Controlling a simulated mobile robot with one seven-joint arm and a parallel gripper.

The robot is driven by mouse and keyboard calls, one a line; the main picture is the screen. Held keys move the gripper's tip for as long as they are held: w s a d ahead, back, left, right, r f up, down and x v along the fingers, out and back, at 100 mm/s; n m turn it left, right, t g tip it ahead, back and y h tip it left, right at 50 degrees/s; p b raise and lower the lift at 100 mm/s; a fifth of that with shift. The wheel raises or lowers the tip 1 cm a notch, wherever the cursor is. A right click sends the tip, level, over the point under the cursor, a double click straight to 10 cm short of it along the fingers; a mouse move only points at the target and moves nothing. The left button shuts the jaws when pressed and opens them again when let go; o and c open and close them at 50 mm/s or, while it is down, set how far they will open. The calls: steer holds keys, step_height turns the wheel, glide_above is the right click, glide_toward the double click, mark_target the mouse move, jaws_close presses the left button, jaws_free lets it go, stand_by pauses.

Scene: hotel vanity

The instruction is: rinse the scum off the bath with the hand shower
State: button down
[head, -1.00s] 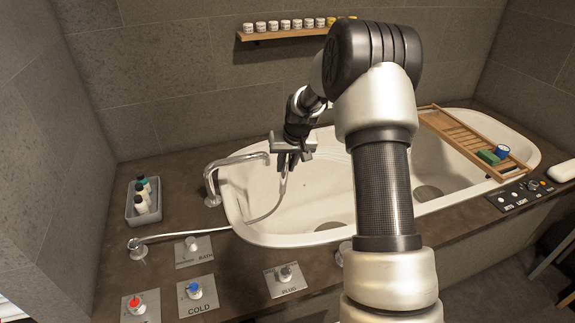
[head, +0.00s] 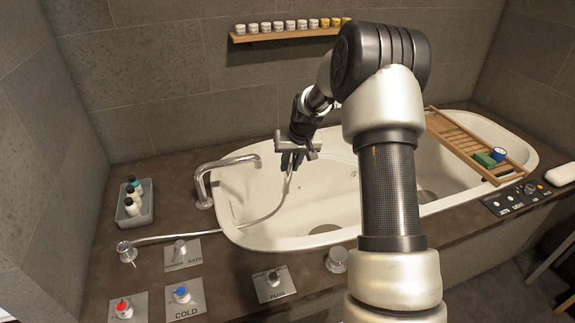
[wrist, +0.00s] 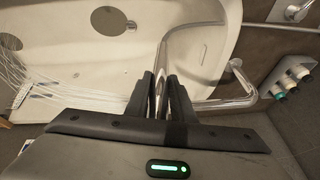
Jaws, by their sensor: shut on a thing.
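The white bath (head: 225,200) is set into a dark counter. My gripper (head: 291,160) is over its left part, right of the spout. It is shut on the hand shower (wrist: 161,85), whose metal hose (head: 265,215) runs down into the bath and along its left inside. The shower head is hidden from view. Thin white water streams (wrist: 35,78) fan out at the left of the wrist view. One grey-brown scum patch (head: 326,229) lies at the bath's near side. Another patch (head: 427,196) shows right of my arm. An oval grey patch (wrist: 108,20) shows in the wrist view.
A curved spout (head: 225,163) reaches over the left rim. A bottle tray (head: 133,205) stands left. Red (head: 123,308) and blue (head: 182,294) knobs sit in front. A wooden bath rack (head: 465,145) spans the right end, beside a control panel (head: 515,198).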

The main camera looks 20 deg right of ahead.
steer(key=w+d+p, duration=0.1)
steer(key=d, duration=1.2)
steer(key=shift+r, duration=0.3)
steer(key=shift+a, duration=0.15)
stand_by(4.2)
